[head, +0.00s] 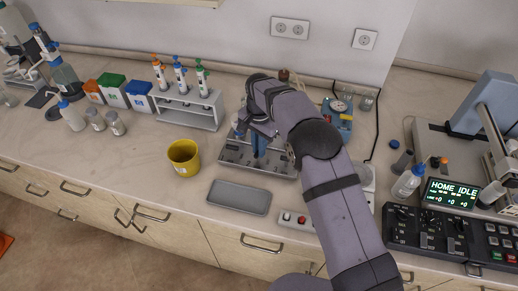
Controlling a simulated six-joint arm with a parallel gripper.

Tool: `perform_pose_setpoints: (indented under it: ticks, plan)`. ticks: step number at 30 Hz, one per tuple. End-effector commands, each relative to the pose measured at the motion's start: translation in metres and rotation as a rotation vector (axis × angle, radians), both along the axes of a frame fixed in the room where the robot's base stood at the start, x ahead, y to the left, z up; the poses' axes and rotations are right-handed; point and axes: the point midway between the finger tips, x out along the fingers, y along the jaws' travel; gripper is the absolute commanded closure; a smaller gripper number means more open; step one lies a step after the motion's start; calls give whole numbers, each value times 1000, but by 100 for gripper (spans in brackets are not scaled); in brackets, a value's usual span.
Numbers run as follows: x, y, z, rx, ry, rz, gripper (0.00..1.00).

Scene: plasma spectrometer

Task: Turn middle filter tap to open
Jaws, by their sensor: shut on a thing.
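A grey metal filter unit (228,156) stands on the bench in the middle of the head view, with small fittings along its front. My gripper (258,146) points down over the middle of this unit and is shut on what appears to be the middle filter tap. The fingers and wrist hide most of the tap, so its angle cannot be read. My arm covers the right end of the unit.
A shallow grey tray (239,197) lies in front of the unit and a yellow bucket (184,157) stands to its left. A small box with red buttons (297,220) is near the bench edge. A pipette rack (190,109) is behind left; a control panel (440,232) is at right.

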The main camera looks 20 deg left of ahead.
Motion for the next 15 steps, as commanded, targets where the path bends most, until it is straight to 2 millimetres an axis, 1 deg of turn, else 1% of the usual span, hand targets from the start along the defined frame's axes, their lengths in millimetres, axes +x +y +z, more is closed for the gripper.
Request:
perform_pose_setpoints:
  ticks: [6,15]
  plan:
    - [0,0,0,1,-2,184,100]
    - [1,0,1,2,-1,373,100]
